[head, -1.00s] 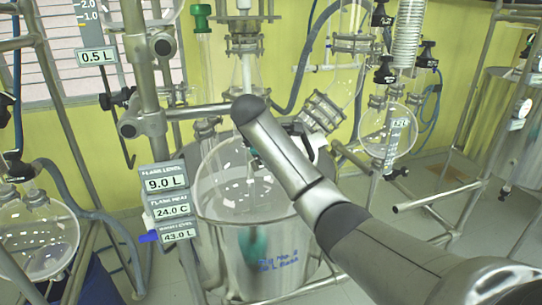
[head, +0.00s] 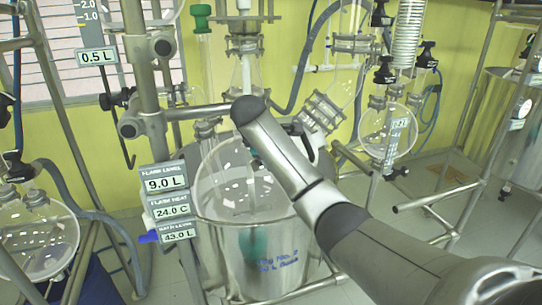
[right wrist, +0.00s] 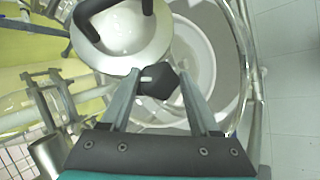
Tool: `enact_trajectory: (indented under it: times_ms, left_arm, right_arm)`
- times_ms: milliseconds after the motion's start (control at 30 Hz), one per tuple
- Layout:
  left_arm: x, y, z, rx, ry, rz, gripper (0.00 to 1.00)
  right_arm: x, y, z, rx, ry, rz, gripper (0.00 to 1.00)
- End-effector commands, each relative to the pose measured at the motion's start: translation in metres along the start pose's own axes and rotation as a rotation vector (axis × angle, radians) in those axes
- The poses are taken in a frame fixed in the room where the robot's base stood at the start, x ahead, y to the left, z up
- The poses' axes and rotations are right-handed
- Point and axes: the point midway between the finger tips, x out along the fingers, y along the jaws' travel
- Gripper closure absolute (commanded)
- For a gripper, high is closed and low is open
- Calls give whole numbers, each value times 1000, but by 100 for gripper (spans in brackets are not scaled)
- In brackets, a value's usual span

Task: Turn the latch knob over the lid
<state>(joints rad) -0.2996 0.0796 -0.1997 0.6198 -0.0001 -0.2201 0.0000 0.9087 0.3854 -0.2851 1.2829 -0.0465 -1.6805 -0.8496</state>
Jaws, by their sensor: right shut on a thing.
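The black latch knob (right wrist: 158,81) sits near the edge of the silver lid (right wrist: 147,50) in the right wrist view. My right gripper (right wrist: 157,88) has its two fingers on either side of the knob and is shut on it. The lid carries a curved black handle (right wrist: 88,22) near the top of that view. In the head view my right forearm crosses in front of the lid and hides the knob and the fingertips. My left gripper is not in view.
A large metal bath (head: 265,262) with a clear flask (head: 222,203) stands in front of me. Display plates (head: 163,180) are on its left. A round glass flask (head: 372,140) and metal frame tubes stand to the right. Open floor shows at the far right.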

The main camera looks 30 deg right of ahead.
Motion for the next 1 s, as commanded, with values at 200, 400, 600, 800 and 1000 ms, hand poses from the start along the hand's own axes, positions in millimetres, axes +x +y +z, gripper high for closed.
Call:
enact_trajectory:
  times_ms: [200,400,600,800,1000]
  left_arm:
    - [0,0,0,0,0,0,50]
    - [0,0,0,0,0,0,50]
    - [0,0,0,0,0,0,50]
    - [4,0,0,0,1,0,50]
    - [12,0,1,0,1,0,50]
  right_arm:
    - [0,0,0,-1,0,-1,20]
    - [0,0,0,0,0,-1,8]
    - [-2,0,0,0,0,0,8]
    - [-22,1,-1,0,4,4,8]
    - [-67,0,-1,0,5,6,8]
